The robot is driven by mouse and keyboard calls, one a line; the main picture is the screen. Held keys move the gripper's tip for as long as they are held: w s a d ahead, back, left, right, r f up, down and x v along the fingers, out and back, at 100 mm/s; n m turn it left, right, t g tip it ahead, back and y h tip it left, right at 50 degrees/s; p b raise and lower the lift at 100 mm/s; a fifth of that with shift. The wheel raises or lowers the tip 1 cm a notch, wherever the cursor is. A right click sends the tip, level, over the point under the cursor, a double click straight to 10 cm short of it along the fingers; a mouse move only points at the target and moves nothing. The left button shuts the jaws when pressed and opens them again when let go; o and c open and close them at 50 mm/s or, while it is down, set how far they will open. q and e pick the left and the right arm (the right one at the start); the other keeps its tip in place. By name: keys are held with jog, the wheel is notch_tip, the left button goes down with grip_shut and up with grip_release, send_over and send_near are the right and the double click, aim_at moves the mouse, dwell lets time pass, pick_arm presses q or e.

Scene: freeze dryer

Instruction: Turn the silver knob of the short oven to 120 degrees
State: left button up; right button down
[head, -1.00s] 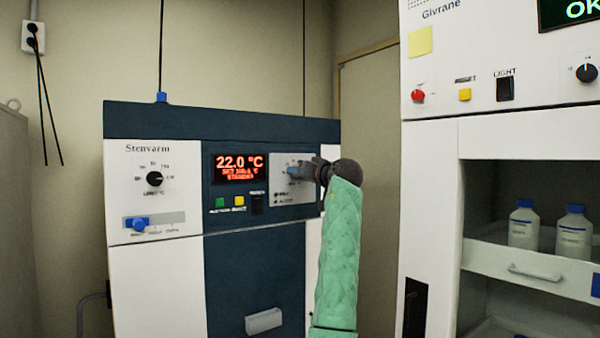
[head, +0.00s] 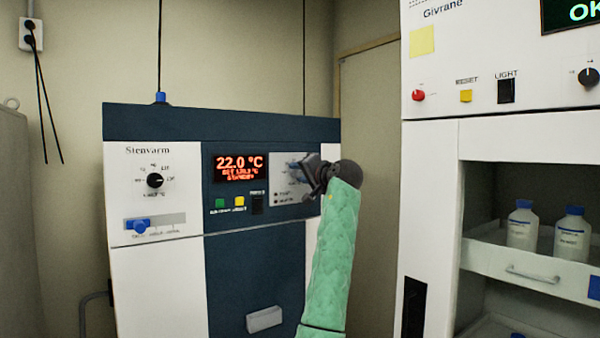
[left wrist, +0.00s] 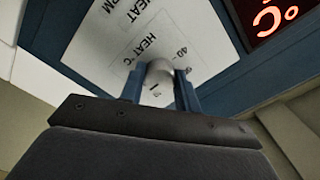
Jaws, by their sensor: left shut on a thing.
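The short oven (head: 155,270), labelled Stenvarm, has a white and dark blue front. Its red display (head: 240,167) reads 22.0 °C, with a smaller SET line that looks like about 120 but is blurred. My left gripper (head: 303,168) is at the white panel right of the display. In the left wrist view its two blue fingers are shut on the silver knob (left wrist: 158,82), one on each side, over a plate printed HEAT °C. In the head view the gripper hides most of the knob. My right gripper is not in view.
A black knob (head: 155,180), a blue slider (head: 138,227), green and yellow buttons and a black switch (head: 257,204) are also on the oven front. A tall white Givrane cabinet (head: 430,190) with bottles on a drawer stands close on the right.

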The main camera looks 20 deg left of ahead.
pick_arm(q)
jog(key=shift+f, duration=0.15)
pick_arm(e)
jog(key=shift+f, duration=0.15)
pick_arm(q)
jog(key=o, duration=1)
jog(key=shift+w, duration=0.1)
jog(key=shift+d, duration=0.15)
jog(key=shift+s+d, duration=0.2)
jog(key=shift+s, duration=0.05)
jog(key=shift+b+v, duration=1.3)
jog(key=shift+v, duration=2.25)
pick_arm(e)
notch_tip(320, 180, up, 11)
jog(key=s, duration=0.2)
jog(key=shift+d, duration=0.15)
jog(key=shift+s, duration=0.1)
